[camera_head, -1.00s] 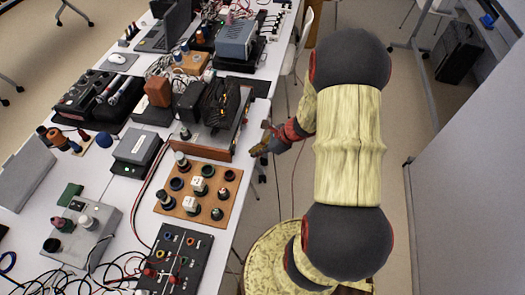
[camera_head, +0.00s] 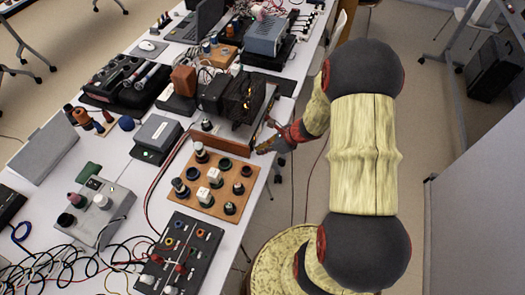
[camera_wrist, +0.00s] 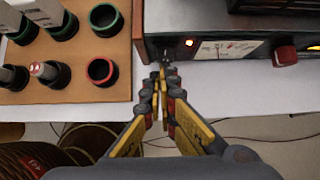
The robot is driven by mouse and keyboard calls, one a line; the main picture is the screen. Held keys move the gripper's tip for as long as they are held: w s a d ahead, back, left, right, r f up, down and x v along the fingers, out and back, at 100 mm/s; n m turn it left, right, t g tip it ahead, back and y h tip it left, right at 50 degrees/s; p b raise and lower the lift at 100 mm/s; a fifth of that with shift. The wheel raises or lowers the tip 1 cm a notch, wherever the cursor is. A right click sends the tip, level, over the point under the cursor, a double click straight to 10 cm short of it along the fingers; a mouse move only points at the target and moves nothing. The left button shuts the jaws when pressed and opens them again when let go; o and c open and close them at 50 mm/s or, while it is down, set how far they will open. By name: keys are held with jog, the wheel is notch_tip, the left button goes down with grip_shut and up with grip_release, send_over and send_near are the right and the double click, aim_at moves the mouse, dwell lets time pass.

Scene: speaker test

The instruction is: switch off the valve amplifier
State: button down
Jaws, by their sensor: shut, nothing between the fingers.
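The valve amplifier (camera_head: 243,97) stands at the table's right edge in the head view, with a dark cage, glowing orange valves and a wooden end panel (camera_head: 222,142). Its front panel (camera_wrist: 228,49) crosses the upper right of the wrist view. The panel has a lit orange lamp (camera_wrist: 189,42), a pale meter and a red knob (camera_wrist: 284,53). A small switch (camera_wrist: 171,54) sits near its left end. My gripper (camera_wrist: 163,73) is shut and empty, its tips just in front of that switch; I cannot tell whether they touch. It also shows in the head view (camera_head: 264,146).
A wooden board (camera_head: 213,183) with black sockets and white blocks lies close beside the amplifier; it also shows in the wrist view (camera_wrist: 80,96). A black panel (camera_head: 180,256) with coloured sockets and loose cables is nearer. Floor is open right of the table.

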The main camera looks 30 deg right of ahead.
jog(key=shift+w+a+f+t+y+b, duration=0.15)
jog(key=shift+f+b, duration=0.1)
jog(key=shift+b, duration=0.4)
jog(key=shift+w+f+t+y+b, duration=0.15)
jog(key=shift+f+b, duration=0.1)
jog(key=shift+b, duration=0.35)
jog(key=shift+r+p, duration=0.35)
jog(key=shift+r, duration=0.1)
jog(key=shift+r+p, duration=0.7)
jog(key=shift+s, duration=0.1)
